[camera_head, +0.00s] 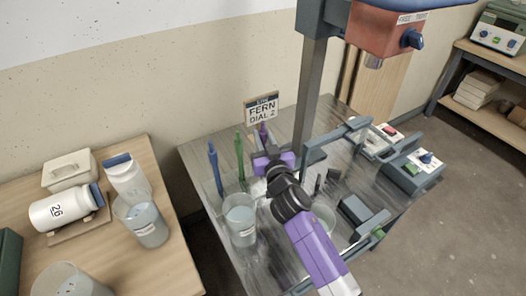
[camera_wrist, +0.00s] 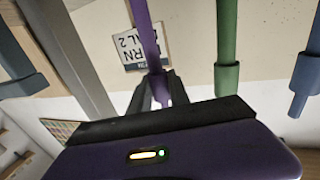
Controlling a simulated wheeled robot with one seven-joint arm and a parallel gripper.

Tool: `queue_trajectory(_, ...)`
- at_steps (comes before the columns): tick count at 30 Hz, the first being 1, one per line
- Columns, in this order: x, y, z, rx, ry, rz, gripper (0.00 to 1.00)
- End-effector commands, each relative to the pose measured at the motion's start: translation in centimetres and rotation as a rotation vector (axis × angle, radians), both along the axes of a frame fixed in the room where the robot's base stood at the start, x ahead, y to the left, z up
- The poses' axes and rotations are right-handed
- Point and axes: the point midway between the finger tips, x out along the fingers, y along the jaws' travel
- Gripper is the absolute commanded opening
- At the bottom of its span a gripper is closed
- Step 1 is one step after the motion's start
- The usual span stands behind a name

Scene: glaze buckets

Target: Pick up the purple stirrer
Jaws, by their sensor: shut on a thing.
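The purple stirrer (camera_head: 263,132) stands upright at the back of the grey table, its upper part showing just below the sign. In the wrist view the purple stirrer (camera_wrist: 148,35) runs down between the fingers of my gripper (camera_wrist: 156,92). My gripper is shut on it. In the head view my gripper (camera_head: 262,158) and arm hide the stirrer's lower part. A green stirrer (camera_head: 240,157) and a blue stirrer (camera_head: 215,166) stand to its left, and both show to the right in the wrist view. I cannot tell whether the purple stirrer is lifted.
A clear bucket (camera_head: 240,222) of liquid stands left of my arm. A sign reading "FERN DIAL 2" (camera_head: 262,107) is behind the stirrers. A grey post (camera_head: 308,90) rises close on the right. The left wooden table (camera_head: 165,262) holds jars and buckets.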

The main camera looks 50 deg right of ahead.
Motion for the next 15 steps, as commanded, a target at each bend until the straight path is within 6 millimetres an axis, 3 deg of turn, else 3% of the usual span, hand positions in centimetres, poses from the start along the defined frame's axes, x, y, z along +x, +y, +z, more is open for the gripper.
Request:
queue_trajectory(8, 0.0, 0.0, 1.1, -0.002, -0.003, 0.001, 0.0)
queue_trajectory(15, 0.0, 0.0, 4.6, 0.0, -0.004, 0.0, 0.0)
